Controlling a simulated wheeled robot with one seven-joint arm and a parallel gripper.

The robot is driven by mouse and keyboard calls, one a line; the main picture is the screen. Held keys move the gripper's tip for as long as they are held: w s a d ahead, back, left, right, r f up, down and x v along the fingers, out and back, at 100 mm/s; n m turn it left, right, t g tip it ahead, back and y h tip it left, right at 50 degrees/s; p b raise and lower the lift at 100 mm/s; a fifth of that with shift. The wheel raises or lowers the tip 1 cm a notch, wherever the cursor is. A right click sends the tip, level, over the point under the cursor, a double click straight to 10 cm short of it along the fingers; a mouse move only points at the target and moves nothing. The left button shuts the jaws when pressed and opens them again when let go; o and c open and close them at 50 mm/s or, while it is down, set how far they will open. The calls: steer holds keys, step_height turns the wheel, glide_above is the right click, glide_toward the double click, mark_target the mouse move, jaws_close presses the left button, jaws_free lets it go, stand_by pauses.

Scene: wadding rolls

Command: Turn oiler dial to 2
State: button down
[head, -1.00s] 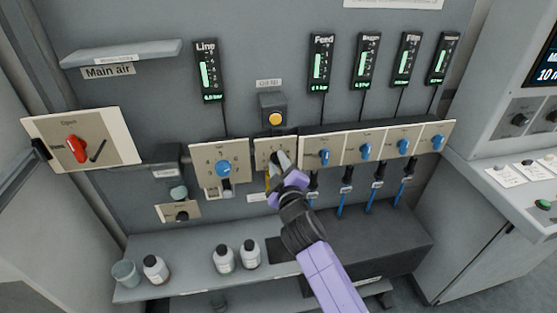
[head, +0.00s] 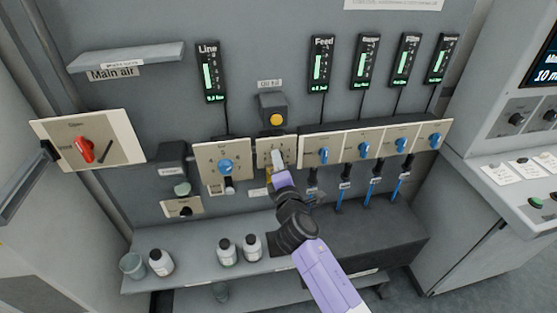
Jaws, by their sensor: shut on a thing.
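The oiler panel (head: 265,146) is a small beige plate in the middle of the wall, under a box with a yellow button. My gripper (head: 277,158) is at this plate and shut on the oiler dial, which it mostly hides. The dial's pointer and the number it stands at cannot be read. Some yellow of the oiler bowl (head: 269,173) shows below the plate, beside my gripper.
The line regulator's blue knob (head: 225,167) is close on the left. Several blue-knobbed valves (head: 323,155) run along the right. A red main air handle (head: 84,149) is at far left. Bottles (head: 252,246) stand on the shelf (head: 190,258) below.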

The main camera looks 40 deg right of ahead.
steer(key=shift+n+p, duration=0.4)
steer(key=shift+n, duration=1.3)
steer(key=shift+f, duration=0.1)
steer(key=shift+a, duration=0.1)
steer(key=c, duration=1.1)
jaws_free()
steer(key=b+v, duration=0.1)
steer(key=v, duration=0.6)
steer(key=shift+s+a, duration=0.25)
steer(key=shift+s, duration=0.05)
